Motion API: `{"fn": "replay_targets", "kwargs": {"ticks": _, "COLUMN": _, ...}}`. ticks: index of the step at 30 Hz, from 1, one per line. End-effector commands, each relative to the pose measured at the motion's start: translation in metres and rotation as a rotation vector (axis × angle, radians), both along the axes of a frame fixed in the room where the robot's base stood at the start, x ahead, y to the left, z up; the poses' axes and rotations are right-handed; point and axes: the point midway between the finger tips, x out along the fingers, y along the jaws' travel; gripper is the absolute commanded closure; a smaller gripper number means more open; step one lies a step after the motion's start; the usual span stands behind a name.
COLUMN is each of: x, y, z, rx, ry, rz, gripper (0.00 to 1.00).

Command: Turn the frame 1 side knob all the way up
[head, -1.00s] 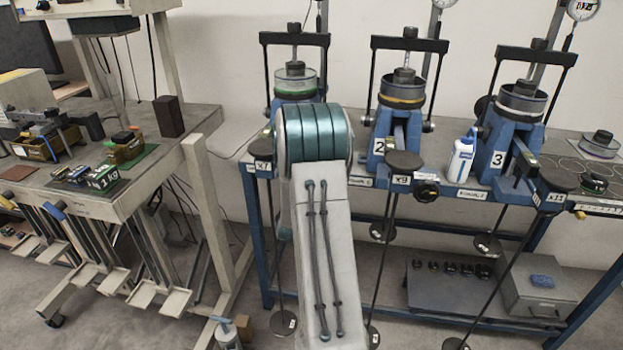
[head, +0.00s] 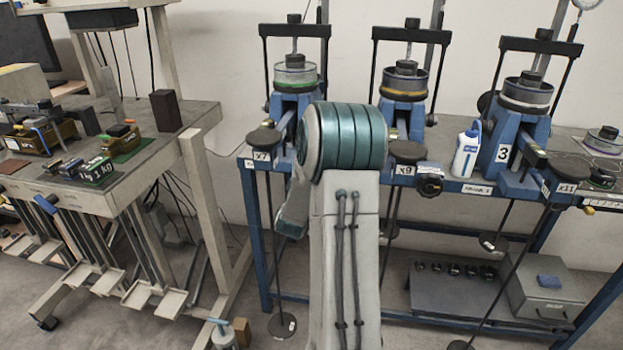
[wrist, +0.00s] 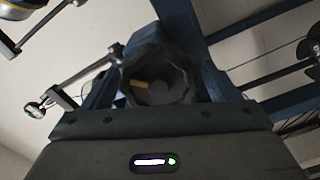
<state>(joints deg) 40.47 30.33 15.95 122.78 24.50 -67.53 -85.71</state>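Frame 1 is the leftmost blue lever frame (head: 278,110), with a green-banded cup and an x7 label. My arm covers its right side in the head view, so its side knob is hidden there. In the wrist view a black lobed knob (wrist: 160,78) with a small yellow mark faces the camera, on a blue frame. My gripper (wrist: 158,118) shows in the wrist view only as a dark body just below the knob. Its fingers cannot be made out, and I cannot tell whether they touch the knob. My gripper is hidden behind my arm in the head view.
Frame 2 (head: 402,120) and frame 3 (head: 520,130) stand to the right on the same blue bench. A side table (head: 200,113) with weights stands left.

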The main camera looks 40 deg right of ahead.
Motion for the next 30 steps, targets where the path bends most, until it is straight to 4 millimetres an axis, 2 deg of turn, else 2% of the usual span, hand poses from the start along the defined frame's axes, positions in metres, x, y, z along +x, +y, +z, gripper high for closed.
{"fn": "replay_targets", "kwargs": {"ticks": 7, "x": -0.002, "y": 0.001, "z": 0.0, "rx": -0.002, "ry": 0.003, "rz": -0.001, "gripper": 0.18}}
{"fn": "replay_targets", "kwargs": {"ticks": 21, "x": -0.035, "y": 0.041, "z": -0.001, "rx": -0.003, "ry": 0.004, "rz": -0.001, "gripper": 0.18}}
{"fn": "replay_targets", "kwargs": {"ticks": 30, "x": -0.04, "y": 0.045, "z": 0.0, "rx": -0.002, "ry": 0.005, "rz": -0.003, "gripper": 0.18}}
